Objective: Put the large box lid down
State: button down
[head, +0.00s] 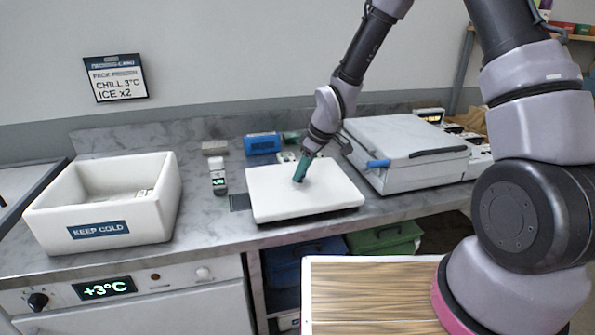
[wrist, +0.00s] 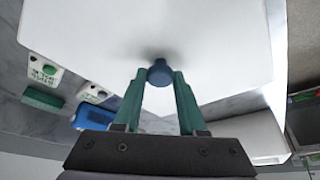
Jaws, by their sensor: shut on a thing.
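The large box lid (head: 330,192) is a flat white slab, level over the middle of the counter in the head view. A dark strip shows under its front edge; I cannot tell whether it touches the counter. My gripper (head: 299,181) comes down on its top and is shut on its knob. In the wrist view, the green fingertips of my gripper (wrist: 160,78) close on the blue knob (wrist: 160,72), and the white lid (wrist: 150,28) fills much of the picture. The large white box (head: 150,215), labelled KEEP COLD, stands open at the left with small items inside.
A grey-white case (head: 410,155) with a blue latch stands close right of the lid. A small display device (head: 218,178) and a blue box (head: 262,143) stand left and behind. A dark pad (head: 239,202) shows at the lid's left edge. Counter is bare between box and device.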

jog(key=shift+f, duration=0.55)
jog(key=shift+c, duration=2.4)
grip_release()
jog(key=shift+w+f, duration=0.1)
